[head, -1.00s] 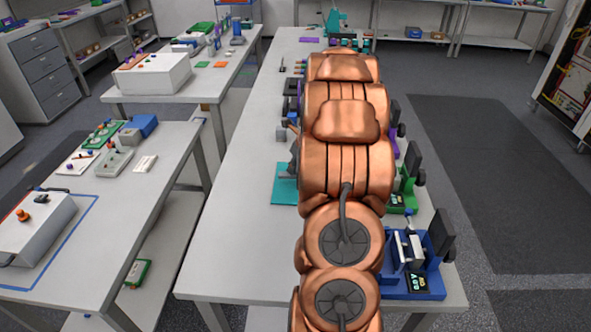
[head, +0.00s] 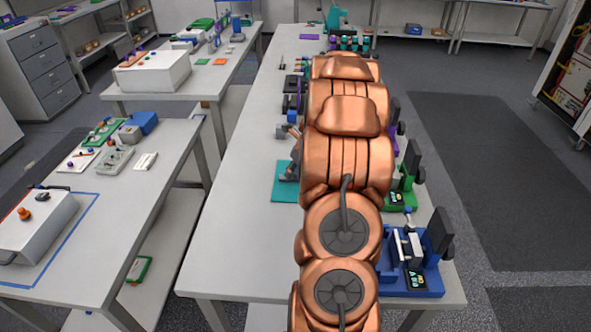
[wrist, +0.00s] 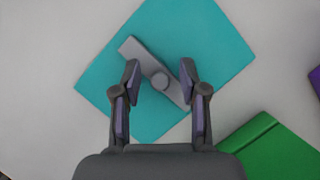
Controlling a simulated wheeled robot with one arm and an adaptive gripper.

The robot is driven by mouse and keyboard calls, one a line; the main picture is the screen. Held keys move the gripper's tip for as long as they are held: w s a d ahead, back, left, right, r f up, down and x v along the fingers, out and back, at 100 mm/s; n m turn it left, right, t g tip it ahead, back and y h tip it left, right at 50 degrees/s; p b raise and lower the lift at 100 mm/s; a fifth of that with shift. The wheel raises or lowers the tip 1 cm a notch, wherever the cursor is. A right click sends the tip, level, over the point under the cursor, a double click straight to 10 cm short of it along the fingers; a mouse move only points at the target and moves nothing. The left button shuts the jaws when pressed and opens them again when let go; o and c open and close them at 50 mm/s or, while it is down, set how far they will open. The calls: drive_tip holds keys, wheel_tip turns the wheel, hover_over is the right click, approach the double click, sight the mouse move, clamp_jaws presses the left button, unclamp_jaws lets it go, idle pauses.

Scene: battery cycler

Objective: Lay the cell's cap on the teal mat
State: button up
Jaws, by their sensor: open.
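The teal mat (wrist: 205,45) lies on the bench and also shows in the head view (head: 283,195), left of my arm. A grey bar with a round knob, which looks like the cap (wrist: 160,80), lies at a slant over the mat in the wrist view. My gripper (wrist: 160,68) is open, with one finger on each side of the knob. I see no finger clearly pressing on it. In the head view my gripper (head: 289,172) shows partly over the mat, and the cap cannot be made out there.
A green block (wrist: 275,150) stands beside the mat's lower right corner in the wrist view. Blue (head: 412,265) and green (head: 398,196) fixtures stand along the bench's right edge. The bench's left front part (head: 240,250) is clear.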

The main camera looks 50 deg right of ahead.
drive_tip(key=shift+r, duration=0.1)
drive_tip(key=b+v, duration=0.4)
drive_tip(key=v, duration=0.8)
drive_tip(key=s+a+r+n+g+y, duration=0.1)
drive_tip(key=s+a+n+g, duration=0.15)
drive_tip(key=a+n, duration=0.9)
drive_tip(key=s+a+n+g+y, duration=0.1)
drive_tip(key=s+a+n, duration=0.2)
drive_tip(key=a+n, duration=0.85)
drive_tip(key=s+a+f+n+g+h, duration=0.1)
drive_tip(key=s+a+n+g, duration=0.2)
drive_tip(key=s+a+n, duration=1)
drive_tip(key=s+a, duration=0.3)
drive_tip(key=s, duration=0.2)
drive_tip(key=shift+a+f+n+h+p, duration=0.25)
drive_tip(key=shift+f+n+h+p, duration=0.05)
drive_tip(key=shift+f+n, duration=0.1)
drive_tip(key=shift+s+d, duration=0.1)
